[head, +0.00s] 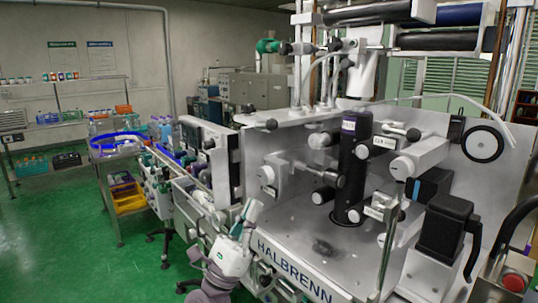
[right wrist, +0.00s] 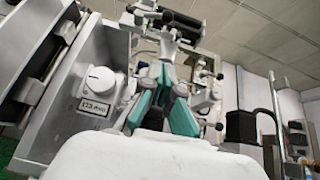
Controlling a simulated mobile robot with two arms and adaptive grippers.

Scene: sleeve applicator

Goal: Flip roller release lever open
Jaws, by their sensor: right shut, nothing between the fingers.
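The sleeve applicator (head: 300,245) is a large metal machine with a HALBRENN front panel. A lever with a black ball end (head: 413,134) sits above a white roller (head: 420,157) on its right side. I cannot tell for certain whether this is the roller release lever. My right gripper (head: 250,212) is in front of the machine's left front corner, low and apart from the rollers. In the right wrist view its teal fingers (right wrist: 165,85) are closed together with nothing between them. My left gripper is not in view.
A dark upright roller (head: 354,165) stands mid-machine. A white round knob (right wrist: 100,80) with a label is left of my fingers in the wrist view. A black box-shaped unit (head: 445,228) and a red button (head: 515,283) are at right. Green floor (head: 50,220) is open at left.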

